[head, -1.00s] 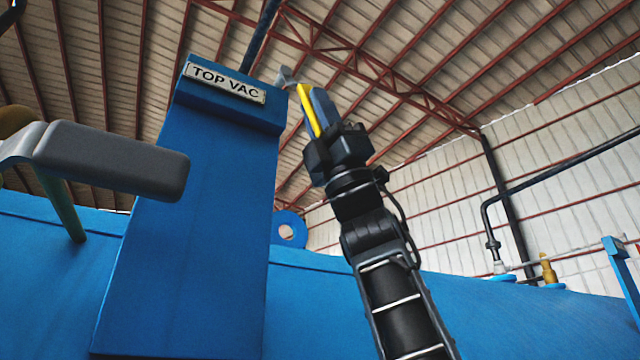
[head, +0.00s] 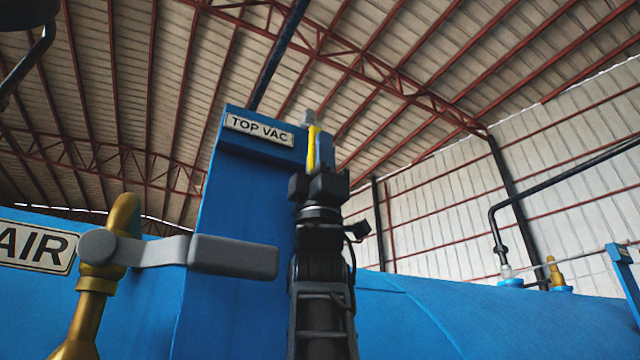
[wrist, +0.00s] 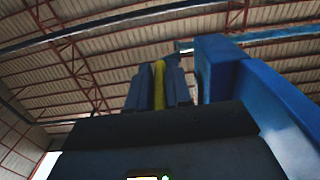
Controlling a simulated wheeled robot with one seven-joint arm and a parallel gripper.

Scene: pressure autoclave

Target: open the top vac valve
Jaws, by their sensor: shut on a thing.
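The blue post (head: 232,215) carries the TOP VAC plate (head: 258,130) near its top. At its upper right edge, a grey piece (head: 307,116) meets the yellow handle (head: 314,150) of the top vac valve; the valve body is hidden behind the post. My gripper (head: 320,150) points up along the handle, with its fingers closed around the yellow bar. In the wrist view, the yellow handle (wrist: 159,85) stands between the two fingers of my gripper (wrist: 158,92), and the post (wrist: 222,75) is close on the right.
A grey lever (head: 232,256) on a brass valve (head: 92,290), by the AIR plate (head: 35,247), sticks out left of my arm, in front of the post. The blue vessel (head: 420,315) runs to the right, with small brass fittings (head: 556,272) far off. Space right of my gripper looks clear.

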